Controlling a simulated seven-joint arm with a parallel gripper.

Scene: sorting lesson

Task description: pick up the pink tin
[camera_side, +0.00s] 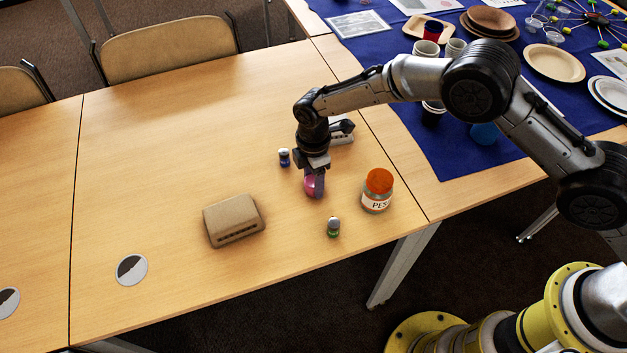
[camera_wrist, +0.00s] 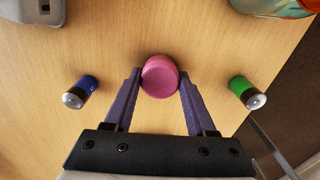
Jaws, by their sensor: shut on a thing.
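The pink tin (camera_side: 311,184) is on the wooden table in the side view, partly hidden by my gripper's fingers. My gripper (camera_side: 316,190) points down over it with the fingertips at the tin's sides. In the wrist view the round pink top of the tin (camera_wrist: 160,76) sits between the two purple fingers of my gripper (camera_wrist: 159,82), which touch it on the left and right. The gripper is shut on the tin. Whether the tin is clear of the table cannot be told.
A blue battery-like cylinder (camera_side: 284,157) and a green one (camera_side: 333,227) stand on either side of my gripper. A jar with an orange lid (camera_side: 377,190) is close on the right. A tan box (camera_side: 233,220) lies to the left. The table's far left is mostly clear.

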